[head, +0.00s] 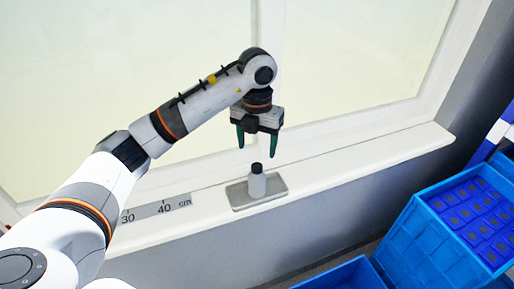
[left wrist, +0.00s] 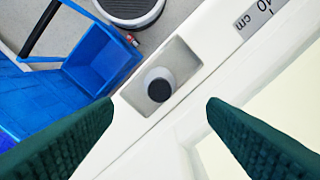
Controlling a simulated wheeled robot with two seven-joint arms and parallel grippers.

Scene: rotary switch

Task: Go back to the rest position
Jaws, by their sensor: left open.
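My left gripper (head: 258,141) hangs above the window sill with its two green fingers pointing down. It is open and empty. In the left wrist view its fingers (left wrist: 160,115) stand wide apart. The rotary switch (head: 257,182) is a small white cylinder with a dark top, upright on a grey metal plate (head: 240,197). The gripper is above the switch and apart from it. In the left wrist view the dark top of the switch (left wrist: 159,90) shows between the fingers. My right gripper is in neither view.
The switch plate sits on the white window sill (head: 350,160) in front of the window panes. A ruler strip (head: 160,208) lies on the sill to the left. Blue crates (head: 425,240) stand below at the right, one holding several blue items.

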